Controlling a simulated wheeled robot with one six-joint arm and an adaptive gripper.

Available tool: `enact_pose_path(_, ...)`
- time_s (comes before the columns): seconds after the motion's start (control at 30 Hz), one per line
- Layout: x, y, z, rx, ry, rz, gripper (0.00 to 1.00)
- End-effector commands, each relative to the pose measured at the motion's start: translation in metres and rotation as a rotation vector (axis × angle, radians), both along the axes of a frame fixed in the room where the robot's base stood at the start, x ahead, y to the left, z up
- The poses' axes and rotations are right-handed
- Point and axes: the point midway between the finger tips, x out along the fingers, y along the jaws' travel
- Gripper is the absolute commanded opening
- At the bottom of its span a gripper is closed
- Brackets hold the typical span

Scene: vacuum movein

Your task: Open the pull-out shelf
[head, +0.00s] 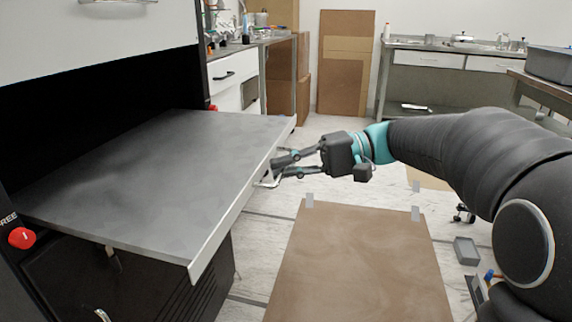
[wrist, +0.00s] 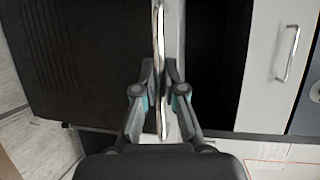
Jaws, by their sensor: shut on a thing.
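The pull-out shelf (head: 150,185) is a flat grey metal panel that sticks far out of the dark opening of the cabinet in the head view. Its pale front edge (head: 235,215) carries a metal handle (head: 266,182). My gripper (head: 276,168) is at this handle, reaching in from the right. In the wrist view, the handle (wrist: 160,60) runs as a bright bar between the two fingers of my gripper (wrist: 161,75), which are shut on it. The exact finger contact is partly hidden in the head view.
A red knob (head: 22,238) sits on the cabinet at the left. Brown sheeting (head: 355,260) taped to the floor lies right of the shelf. A small grey bin (head: 466,250) stands on the floor at right. A counter (head: 440,45) with drawers is at the back.

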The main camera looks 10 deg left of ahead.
Motion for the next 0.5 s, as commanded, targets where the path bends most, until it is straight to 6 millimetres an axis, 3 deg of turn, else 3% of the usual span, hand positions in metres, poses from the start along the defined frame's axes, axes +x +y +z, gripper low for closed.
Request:
enact_pose_path(0.17, 0.0009, -0.0009, 0.0005, 0.001, 0.0, -0.003, 0.0)
enact_pose_path(0.2, 0.0009, -0.0011, 0.0004, 0.001, -0.001, -0.004, 0.14)
enact_pose_path(0.23, 0.001, -0.0012, 0.0004, 0.0, -0.001, -0.004, 0.2)
enact_pose_path(0.5, 0.0007, -0.0014, 0.0003, 0.0, -0.001, -0.003, 0.2)
